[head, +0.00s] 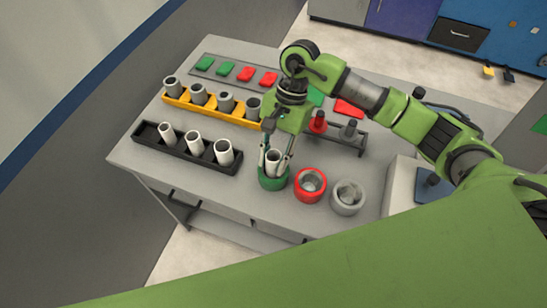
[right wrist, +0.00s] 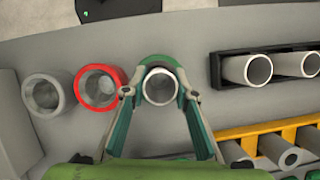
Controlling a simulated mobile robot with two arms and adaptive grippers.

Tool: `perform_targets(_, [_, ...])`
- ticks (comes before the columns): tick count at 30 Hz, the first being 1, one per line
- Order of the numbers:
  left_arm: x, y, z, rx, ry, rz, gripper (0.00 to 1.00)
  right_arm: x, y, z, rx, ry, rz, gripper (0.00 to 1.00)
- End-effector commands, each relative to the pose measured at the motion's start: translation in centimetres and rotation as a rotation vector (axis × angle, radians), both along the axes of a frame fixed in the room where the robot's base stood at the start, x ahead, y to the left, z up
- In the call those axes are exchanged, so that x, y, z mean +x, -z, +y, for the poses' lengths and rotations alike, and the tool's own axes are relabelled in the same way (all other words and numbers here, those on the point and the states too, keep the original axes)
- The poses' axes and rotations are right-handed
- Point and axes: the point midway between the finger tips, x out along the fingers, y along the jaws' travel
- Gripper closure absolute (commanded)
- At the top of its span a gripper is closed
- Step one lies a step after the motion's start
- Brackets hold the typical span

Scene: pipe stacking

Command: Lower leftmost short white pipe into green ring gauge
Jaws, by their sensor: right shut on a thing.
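A short white pipe (head: 273,158) stands roughly upright between the fingers of my right gripper (head: 275,163), which is shut on it. The green ring gauge (head: 273,183) is directly beneath, and the pipe's lower end is hidden at its opening. I cannot tell how deep the pipe sits. In the right wrist view the pipe's round rim (right wrist: 160,101) shows between the two fingertips (right wrist: 158,93), with the green ring (right wrist: 158,61) around its far side. My left gripper is not in view.
A red ring gauge (head: 310,186) and a grey ring gauge (head: 348,197) stand to the right. A black rack (head: 178,152) with three white pipes is to the left. A yellow rack (head: 225,114) with grey pipes is behind. The table front left is clear.

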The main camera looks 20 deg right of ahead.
Motion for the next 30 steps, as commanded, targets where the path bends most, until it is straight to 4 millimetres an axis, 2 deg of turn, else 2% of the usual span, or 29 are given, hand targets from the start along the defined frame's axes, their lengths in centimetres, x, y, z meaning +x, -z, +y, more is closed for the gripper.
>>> perform_targets(1, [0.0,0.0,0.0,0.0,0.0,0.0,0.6,0.0,0.0,0.0,0.0,0.0,0.0,0.66])
perform_targets(3, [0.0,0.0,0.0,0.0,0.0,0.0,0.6,0.0,0.0,0.0,0.0,0.0,0.0,0.54])
perform_targets(12, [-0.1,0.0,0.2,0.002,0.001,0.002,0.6,0.0,0.0,0.0,0.0,0.0,0.0,0.54])
perform_targets(16, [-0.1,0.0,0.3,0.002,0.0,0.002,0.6,0.3,-0.8,-0.2,0.0,0.0,-0.001,0.54])
perform_targets(30, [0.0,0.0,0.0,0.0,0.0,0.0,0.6,2.7,-9.1,-2.8,0.0,0.002,-0.004,0.54])
